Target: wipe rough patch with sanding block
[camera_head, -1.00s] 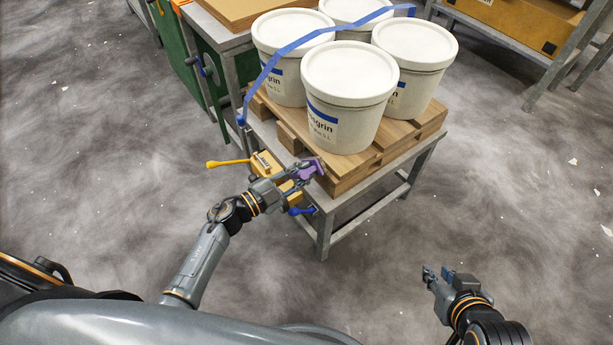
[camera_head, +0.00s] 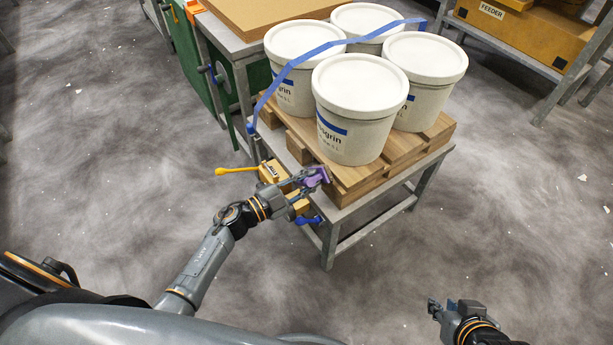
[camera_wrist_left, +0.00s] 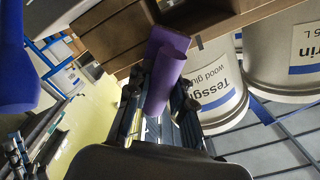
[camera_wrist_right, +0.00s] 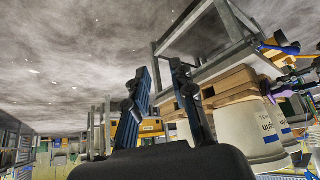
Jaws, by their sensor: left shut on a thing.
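The purple sanding block (camera_head: 314,177) is held in my left gripper (camera_head: 308,180), at the near left corner of the wooden pallet (camera_head: 345,182). In the left wrist view the purple block (camera_wrist_left: 166,78) sits between the fingers, close to the pallet wood (camera_wrist_left: 120,35); I cannot tell whether they touch. The rough patch cannot be made out; the block and gripper may cover it. My right gripper (camera_head: 443,307) is low at the right, away from the pallet. In the right wrist view its two fingers (camera_wrist_right: 158,95) stand apart with nothing between them.
Several white pails (camera_head: 360,95) stand on the pallet with a blue strap (camera_head: 320,50) across them. The pallet lies on a grey metal table (camera_head: 385,180). A yellow device with a yellow lever (camera_head: 236,170) and a blue lever (camera_head: 309,220) sits at its left side. Floor at right is clear.

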